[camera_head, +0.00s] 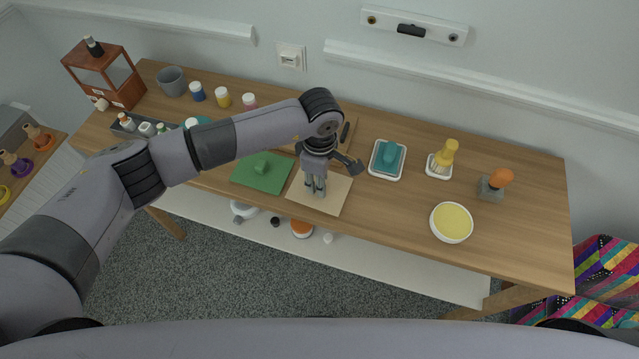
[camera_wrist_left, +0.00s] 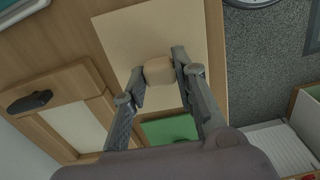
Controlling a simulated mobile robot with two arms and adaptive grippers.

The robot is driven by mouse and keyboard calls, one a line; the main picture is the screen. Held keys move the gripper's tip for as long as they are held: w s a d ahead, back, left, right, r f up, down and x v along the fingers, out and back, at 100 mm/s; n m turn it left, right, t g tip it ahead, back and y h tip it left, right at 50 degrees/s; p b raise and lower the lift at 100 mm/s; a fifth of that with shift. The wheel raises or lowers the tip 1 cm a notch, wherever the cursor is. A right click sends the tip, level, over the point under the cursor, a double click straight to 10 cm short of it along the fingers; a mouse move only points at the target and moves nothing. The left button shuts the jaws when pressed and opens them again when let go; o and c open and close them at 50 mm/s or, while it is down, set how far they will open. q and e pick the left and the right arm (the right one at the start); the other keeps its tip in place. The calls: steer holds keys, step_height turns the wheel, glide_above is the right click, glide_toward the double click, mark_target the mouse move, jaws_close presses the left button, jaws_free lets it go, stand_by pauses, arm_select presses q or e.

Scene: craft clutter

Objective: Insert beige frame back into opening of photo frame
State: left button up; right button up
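The beige frame back (camera_head: 333,198) is a flat panel with a small knob (camera_wrist_left: 159,71). It lies on the table's front half, right of a green panel (camera_head: 247,176). My left gripper (camera_head: 316,190) points down over it, and in the left wrist view (camera_wrist_left: 159,68) its fingertips touch both sides of the knob. The wooden photo frame (camera_wrist_left: 38,130) lies behind the beige panel, with a pale rectangular opening (camera_wrist_left: 75,125) and a dark handle-like piece (camera_wrist_left: 30,102). My left arm hides much of it in the head view. My right gripper is out of view.
Jars (camera_head: 222,97) and a grey mug (camera_head: 172,81) stand at the back left.

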arm_select(q)
steer(key=c, duration=0.5)
steer(key=shift+r+p, duration=0.45)
steer(key=shift+r, duration=0.3)
steer(key=shift+c, duration=0.2)
steer(key=shift+r+p, duration=0.75)
steer(key=shift+r, duration=1)
